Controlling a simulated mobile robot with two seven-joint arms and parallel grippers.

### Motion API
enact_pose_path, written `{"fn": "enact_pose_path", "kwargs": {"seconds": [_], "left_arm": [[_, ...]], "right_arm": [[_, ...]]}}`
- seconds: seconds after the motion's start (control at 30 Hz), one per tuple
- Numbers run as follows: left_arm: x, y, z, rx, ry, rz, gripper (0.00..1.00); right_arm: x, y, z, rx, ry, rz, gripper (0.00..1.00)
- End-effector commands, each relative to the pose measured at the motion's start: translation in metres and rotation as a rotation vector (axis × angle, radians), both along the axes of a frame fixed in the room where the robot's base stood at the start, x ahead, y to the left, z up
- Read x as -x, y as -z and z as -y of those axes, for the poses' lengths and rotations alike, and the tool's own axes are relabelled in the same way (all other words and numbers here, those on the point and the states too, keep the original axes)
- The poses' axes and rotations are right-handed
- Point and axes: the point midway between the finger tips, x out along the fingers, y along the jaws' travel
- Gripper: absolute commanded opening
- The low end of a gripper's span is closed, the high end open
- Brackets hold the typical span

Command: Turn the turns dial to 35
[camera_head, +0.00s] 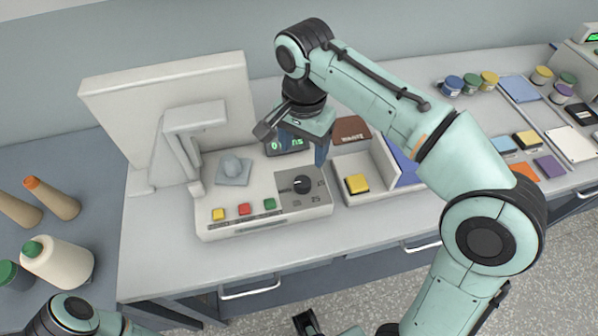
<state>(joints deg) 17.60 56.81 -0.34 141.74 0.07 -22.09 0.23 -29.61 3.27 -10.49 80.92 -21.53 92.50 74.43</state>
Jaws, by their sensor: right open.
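The dial (302,184) is a small black knob on a dark grey plate at the front right of a pale machine (235,190). Numbers are printed around it; 25 is readable below right. A small light mark shows on the knob, but I cannot tell the exact setting. My right gripper (301,149) is open above and behind the dial, its fingers pointing down and apart from it. It partly covers a small display (287,144) with green characters.
Yellow (218,214), red (244,209) and green (270,204) buttons line the machine's front left of the dial. An open tray (350,197) with a yellow block stands close on the right. Thread cones (58,262) stand at the left.

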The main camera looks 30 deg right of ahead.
Motion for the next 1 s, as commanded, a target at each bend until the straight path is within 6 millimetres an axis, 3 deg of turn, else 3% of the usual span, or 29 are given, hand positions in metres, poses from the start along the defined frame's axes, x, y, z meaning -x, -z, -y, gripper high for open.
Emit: {"fn": "enact_pose_path", "kwargs": {"seconds": [0.3,0.5,0.7,0.97,1.0], "left_arm": [[0.006,0.020,0.000,0.000,-0.001,-0.007,0.00],[0.007,0.026,0.000,-0.001,0.000,-0.008,0.00],[0.007,0.028,0.000,-0.001,0.000,-0.008,0.00],[0.007,0.027,0.000,-0.001,0.000,-0.008,0.00],[0.007,0.027,0.000,-0.001,0.000,-0.008,0.00]], "right_arm": [[0.001,0.071,0.000,0.000,-0.002,-0.005,0.68],[0.000,0.101,0.000,-0.001,-0.002,-0.003,0.68],[0.000,0.112,0.000,-0.001,-0.001,-0.001,0.68],[0.000,0.113,0.000,-0.001,-0.002,-0.001,0.68],[0.000,0.113,0.000,-0.001,-0.002,-0.001,0.59]]}}
